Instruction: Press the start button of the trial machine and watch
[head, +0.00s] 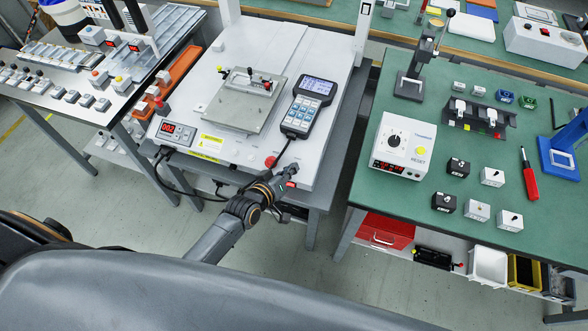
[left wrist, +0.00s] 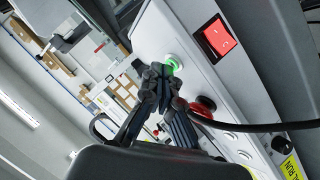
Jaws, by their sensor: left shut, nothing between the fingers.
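The trial machine is a white gantry station (head: 321,150) with a metal fixture plate (head: 247,112) and a handheld pendant (head: 308,102) on top. Its front panel also fills the right of the left wrist view (left wrist: 262,95). There, a lit green round button (left wrist: 172,64) sits between a red rocker switch (left wrist: 215,38) and a red mushroom knob (left wrist: 203,104). My left gripper (head: 289,170) is shut and empty at the machine's front right corner. In the left wrist view, its fingertips (left wrist: 160,75) are right at the green button; contact cannot be told. My right gripper is not in view.
A red display (head: 174,132) on the machine reads 003. A dark cable runs from the pendant past my gripper. To the right, a green bench (head: 440,225) holds a white controller box (head: 404,145) and small modules. Grey floor shows between the benches.

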